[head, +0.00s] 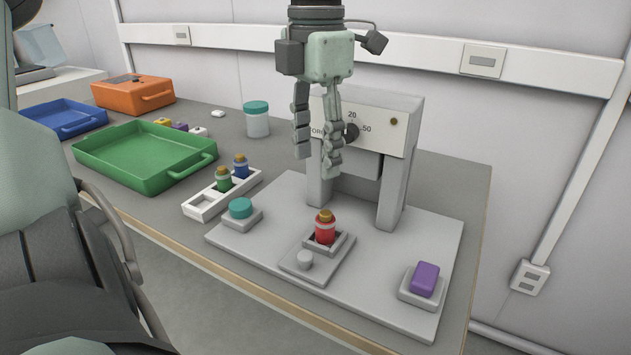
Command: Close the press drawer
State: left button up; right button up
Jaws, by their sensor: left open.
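The grey press (397,160) stands at the back of a light grey base plate (400,240), with a dial on its front. Its drawer (318,268) is a small grey slide with a round knob (305,260), out in front of the press uprights. A red vial (325,228) with a tan cap stands upright in the drawer. My left gripper (317,165) hangs from above, fingers down and apart, with nothing between them. It is in front of the press face, above the drawer, and hides part of the dial panel. My right gripper is out of view.
A white rack (207,203) with green and blue vials, a green tray (145,175) and a teal-lidded jar (257,125) stand farther left.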

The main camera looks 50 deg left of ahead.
aim_at(310, 262)
jog(key=u, duration=1.3)
